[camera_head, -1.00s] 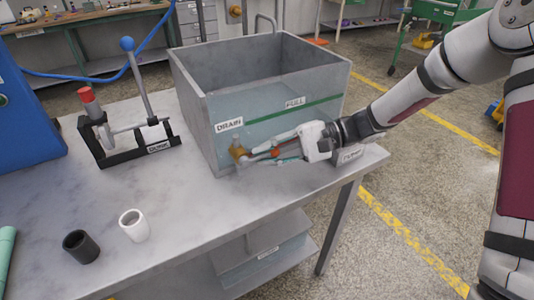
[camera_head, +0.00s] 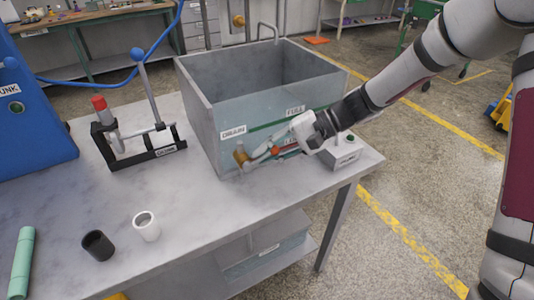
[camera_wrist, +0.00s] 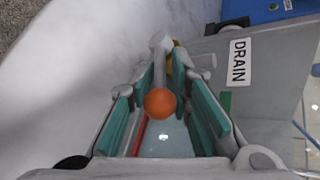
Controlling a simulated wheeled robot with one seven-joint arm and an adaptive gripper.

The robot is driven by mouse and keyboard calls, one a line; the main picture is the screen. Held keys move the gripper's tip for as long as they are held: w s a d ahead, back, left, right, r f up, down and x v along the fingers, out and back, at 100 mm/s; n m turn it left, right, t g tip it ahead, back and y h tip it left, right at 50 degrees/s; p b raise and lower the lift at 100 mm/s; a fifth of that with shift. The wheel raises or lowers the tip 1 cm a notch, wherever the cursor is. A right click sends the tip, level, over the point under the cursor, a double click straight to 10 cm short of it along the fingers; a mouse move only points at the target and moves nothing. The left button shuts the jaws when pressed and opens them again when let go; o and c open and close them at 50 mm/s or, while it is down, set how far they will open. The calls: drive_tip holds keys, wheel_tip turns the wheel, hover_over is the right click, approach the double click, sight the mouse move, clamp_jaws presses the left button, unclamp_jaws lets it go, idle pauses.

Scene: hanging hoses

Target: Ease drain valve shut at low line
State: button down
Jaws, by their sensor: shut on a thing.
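The grey tank (camera_head: 200,95) has a clear front with a DRAIN label, a FULL label and a green line. The drain valve (camera_head: 241,154) is a brass fitting low on the tank's front, under the DRAIN label; its body is partly hidden in the wrist view (camera_wrist: 178,62). Its lever ends in an orange ball (camera_wrist: 160,103). My gripper (camera_head: 275,151) is shut on the lever at the ball, which sits between the teal finger pads in the wrist view. A red line (camera_head: 291,148) on the front is mostly hidden by my gripper.
A small box with a green button (camera_head: 345,153) stands close beside my gripper. A black stand with a blue-knobbed lever (camera_head: 140,140) is left of the tank. The table's middle is clear.

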drive_tip(key=c, duration=1.7)
unclamp_jaws()
drive_tip(key=shift+w+d, duration=0.1)
drive_tip(key=shift+d, duration=0.15)
drive_tip(key=shift+o, duration=0.2)
drive_tip(key=shift+a, duration=0.1)
drive_tip(key=v, duration=1.2)
